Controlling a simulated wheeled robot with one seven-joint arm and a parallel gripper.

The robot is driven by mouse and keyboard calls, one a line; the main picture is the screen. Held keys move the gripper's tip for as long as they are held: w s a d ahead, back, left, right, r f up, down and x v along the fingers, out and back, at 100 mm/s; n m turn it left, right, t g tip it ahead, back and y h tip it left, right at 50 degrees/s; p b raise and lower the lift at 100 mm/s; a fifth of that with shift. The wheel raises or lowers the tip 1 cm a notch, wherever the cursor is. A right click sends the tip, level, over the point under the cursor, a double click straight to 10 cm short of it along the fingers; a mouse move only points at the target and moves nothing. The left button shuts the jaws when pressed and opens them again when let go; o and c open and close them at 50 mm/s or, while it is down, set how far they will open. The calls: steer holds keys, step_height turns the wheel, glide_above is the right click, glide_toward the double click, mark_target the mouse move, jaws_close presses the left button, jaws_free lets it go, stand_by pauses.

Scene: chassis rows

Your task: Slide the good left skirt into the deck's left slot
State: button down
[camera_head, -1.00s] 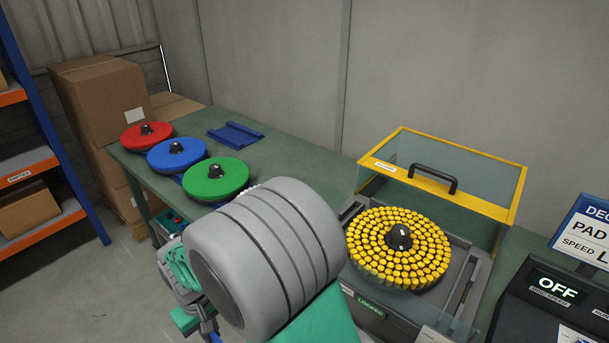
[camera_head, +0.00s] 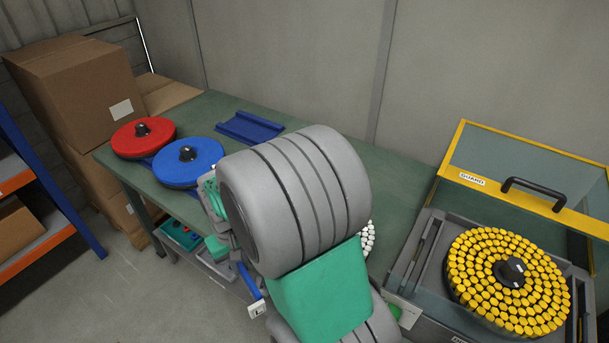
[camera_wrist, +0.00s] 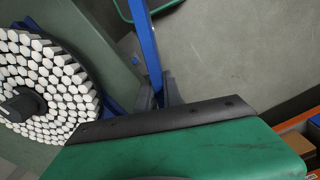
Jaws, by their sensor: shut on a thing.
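My gripper (camera_wrist: 160,97) is shut on a blue bar (camera_wrist: 148,45), probably the left skirt. In the wrist view the bar runs up between the dark fingers. In the head view the bar (camera_head: 249,280) hangs beside my arm, over the table's front side, with a white block at its lower end. My arm hides much of my gripper there. The deck (camera_head: 440,309) stands at the right under its raised yellow-framed guard (camera_head: 515,192). Its left slot (camera_head: 424,250) appears as a dark groove left of the yellow bristle disc (camera_head: 510,283). The bar is apart from the deck.
Red (camera_head: 143,136) and blue (camera_head: 187,162) discs and a blue cradle (camera_head: 248,128) stand on the green table (camera_head: 215,112). A white bristle disc (camera_wrist: 45,80) is close to my gripper. Cartons (camera_head: 85,95) and a shelf rack (camera_head: 45,215) are at left.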

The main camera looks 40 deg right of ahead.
steer(key=s+d+r+m+p, duration=0.1)
steer(key=s+d+r+m, duration=0.2)
steer(key=d, duration=0.5)
steer(key=s+d+r+m+p, duration=0.1)
steer(key=s+d+r+m, duration=0.15)
steer(key=d+r, duration=0.4)
steer(key=s+d+r+m+p, duration=0.2)
steer(key=s+d, duration=0.2)
steer(key=d, duration=0.5)
steer(key=s+d+r+m+p, duration=0.1)
steer(key=s+d+r+m, duration=0.15)
steer(key=s+d, duration=0.4)
steer(key=s+d+r+m, duration=0.2)
steer(key=s+d+r, duration=0.1)
steer(key=s, duration=0.7)
steer(key=s+d+f+m+b, duration=0.1)
steer(key=s+f+b, duration=0.3)
steer(key=f, duration=0.3)
steer(key=shift+s+d+f, duration=0.25)
steer(key=shift+s+f, duration=0.05)
steer(key=shift+s, duration=0.5)
steer(key=shift+a+f+b, duration=0.15)
steer(key=shift+f+b, duration=0.75)
steer(key=shift+f, duration=0.25)
steer(key=shift+f+b, duration=0.7)
steer(key=shift+f, duration=0.4)
